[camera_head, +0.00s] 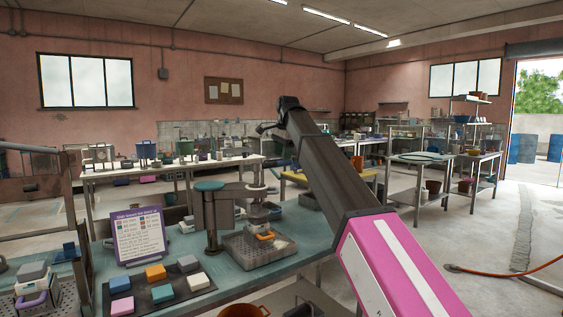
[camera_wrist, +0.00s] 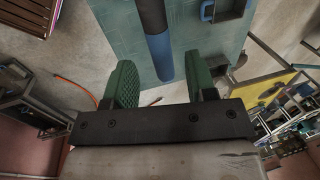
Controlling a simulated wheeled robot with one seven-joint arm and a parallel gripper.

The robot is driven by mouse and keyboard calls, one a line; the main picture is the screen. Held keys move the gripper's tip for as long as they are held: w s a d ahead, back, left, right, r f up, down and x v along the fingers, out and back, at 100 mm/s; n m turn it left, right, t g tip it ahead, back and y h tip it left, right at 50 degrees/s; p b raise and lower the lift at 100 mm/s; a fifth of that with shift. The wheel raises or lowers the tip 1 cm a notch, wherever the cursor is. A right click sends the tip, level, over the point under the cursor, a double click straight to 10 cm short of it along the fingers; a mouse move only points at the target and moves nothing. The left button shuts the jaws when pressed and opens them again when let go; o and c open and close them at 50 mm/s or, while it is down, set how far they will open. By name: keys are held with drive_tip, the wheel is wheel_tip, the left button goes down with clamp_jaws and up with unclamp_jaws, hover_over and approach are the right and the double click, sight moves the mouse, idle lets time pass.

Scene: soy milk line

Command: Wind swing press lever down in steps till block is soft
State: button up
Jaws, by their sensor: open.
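The swing press (camera_head: 225,205) stands on the teal bench, with a dark upright post and an arm reaching right over a grey perforated tray (camera_head: 240,254). An orange and pale piece (camera_head: 265,236) sits on the tray under the press; its softness cannot be seen. My gripper (camera_head: 268,128) is raised above and behind the press in the head view. In the wrist view its green fingers (camera_wrist: 160,76) are apart. A dark bar with a blue sleeve (camera_wrist: 158,52), seemingly the lever, ends between or just beyond them; contact cannot be told. The lever is not clear in the head view.
A sign (camera_head: 139,235) stands left of the press. A dark mat (camera_head: 142,287) with several coloured blocks lies in front of it. A blue-handled item (camera_wrist: 225,10) shows on the teal bench. Other workbenches (camera_head: 430,157) stand behind; the floor at right is mostly clear.

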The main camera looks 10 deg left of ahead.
drive_tip(key=shift+w+a+f, duration=0.15)
drive_tip(key=shift+f, duration=0.7)
drive_tip(key=shift+w+a+f, duration=0.1)
drive_tip(key=shift+f, duration=0.7)
